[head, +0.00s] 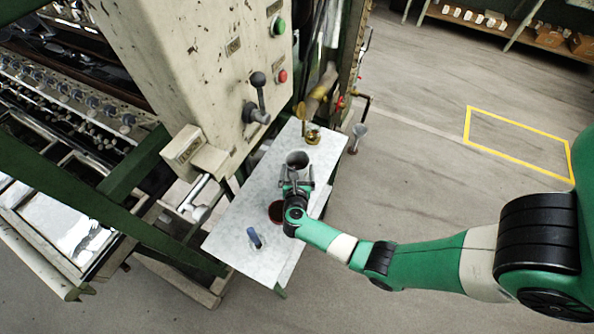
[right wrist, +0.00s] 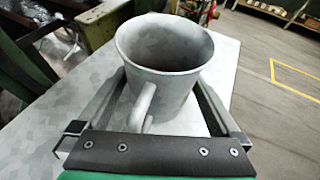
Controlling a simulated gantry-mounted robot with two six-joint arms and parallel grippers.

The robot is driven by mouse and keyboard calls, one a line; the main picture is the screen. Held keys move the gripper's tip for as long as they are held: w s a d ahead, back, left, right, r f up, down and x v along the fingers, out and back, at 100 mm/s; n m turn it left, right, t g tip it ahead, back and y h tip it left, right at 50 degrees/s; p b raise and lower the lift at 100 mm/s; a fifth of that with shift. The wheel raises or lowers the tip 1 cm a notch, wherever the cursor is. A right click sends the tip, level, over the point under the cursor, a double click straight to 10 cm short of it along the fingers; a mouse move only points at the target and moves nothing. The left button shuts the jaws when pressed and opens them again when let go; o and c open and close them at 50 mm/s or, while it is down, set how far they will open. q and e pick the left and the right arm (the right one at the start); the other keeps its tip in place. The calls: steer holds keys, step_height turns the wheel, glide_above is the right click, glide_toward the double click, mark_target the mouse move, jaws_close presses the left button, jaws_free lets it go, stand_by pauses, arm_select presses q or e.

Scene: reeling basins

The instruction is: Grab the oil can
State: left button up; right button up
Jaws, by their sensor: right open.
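A grey mug (head: 298,158) stands upright on the pale metal table (head: 235,225), and it fills the middle of the right wrist view (right wrist: 165,60). Its handle points toward my right gripper. My right gripper (head: 297,184) is open, with its fingers (right wrist: 165,95) on either side of the mug. I cannot tell whether they touch it. A small brass vessel (head: 312,135) is on the table's far end, beyond the mug; it may be the oil can, but it is too small to tell. My left gripper is not in view.
A dark red bowl (head: 276,212) is close beside my right gripper, partly hidden. A blue upright object (head: 254,238) stands nearer the table's front. A cream machine panel (head: 205,70) with levers and buttons rises left of the table. Open floor (head: 430,150) lies right.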

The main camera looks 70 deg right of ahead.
steer(key=c, duration=1.5)
steer(key=shift+o, duration=0.2)
steer(key=shift+r, duration=0.25)
steer(key=shift+r+p, duration=0.5)
steer(key=shift+r, duration=0.35)
steer(key=s+a+r+p, duration=0.4)
steer(key=s+a+r, duration=0.3)
steer(key=s+r, duration=0.3)
steer(key=shift+s+a+r, duration=0.35)
steer(key=shift+s+r, duration=0.05)
steer(key=shift+s, duration=0.45)
